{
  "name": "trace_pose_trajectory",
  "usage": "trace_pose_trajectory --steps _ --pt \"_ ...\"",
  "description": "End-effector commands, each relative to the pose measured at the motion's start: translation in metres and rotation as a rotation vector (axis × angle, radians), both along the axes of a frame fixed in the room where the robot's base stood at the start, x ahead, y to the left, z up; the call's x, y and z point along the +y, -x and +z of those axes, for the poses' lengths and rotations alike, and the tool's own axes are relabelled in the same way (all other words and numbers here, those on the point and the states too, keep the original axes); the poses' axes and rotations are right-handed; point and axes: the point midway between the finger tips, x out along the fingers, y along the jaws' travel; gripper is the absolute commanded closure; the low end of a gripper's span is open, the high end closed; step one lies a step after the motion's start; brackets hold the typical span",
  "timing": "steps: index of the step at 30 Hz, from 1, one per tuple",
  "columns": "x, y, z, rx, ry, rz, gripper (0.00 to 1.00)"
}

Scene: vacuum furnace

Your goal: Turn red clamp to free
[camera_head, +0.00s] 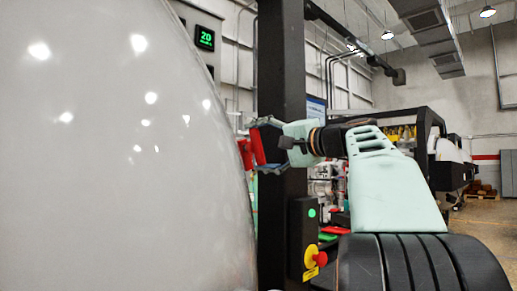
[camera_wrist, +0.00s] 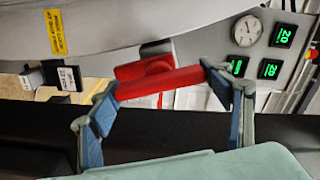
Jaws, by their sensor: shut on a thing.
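The red clamp (camera_wrist: 160,82) shows in the wrist view as a red bar lying across the space between my fingers, with a wider red part behind it against the pale furnace rim. My gripper (camera_wrist: 162,92) has one blue-padded finger at each end of the bar and is shut on it. In the head view my gripper (camera_head: 264,146) reaches left to the edge of the large pale furnace body (camera_head: 110,150). Red of the clamp (camera_head: 245,153) shows there at the fingertips, partly hidden by the fingers.
A dark upright post (camera_head: 282,65) stands just behind my gripper. A control box (camera_head: 303,235) with a red emergency button (camera_head: 320,259) is below it. In the wrist view, a round gauge (camera_wrist: 247,31) and green displays (camera_wrist: 284,36) sit at the upper right.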

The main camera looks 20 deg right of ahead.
Motion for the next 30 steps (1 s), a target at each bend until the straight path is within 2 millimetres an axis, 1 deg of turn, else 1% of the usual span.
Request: trace_pose_trajectory --steps 7,8,12,20,23,26,30 --pt "0.0 0.0 -0.001 0.001 0.007 -0.001 0.52" --pt "-0.001 0.0 -0.001 0.001 0.007 -0.001 0.26" --pt "0.0 0.0 -0.001 0.0 0.004 -0.001 0.1" --pt "0.0 0.0 0.0 0.0 0.003 -0.001 0.1" --pt "-0.002 0.004 0.0 -0.001 0.003 -0.002 0.1" --pt "-0.006 0.014 0.001 -0.001 0.002 -0.004 0.1" --pt "-0.016 0.04 0.0 0.0 0.003 -0.004 0.1"
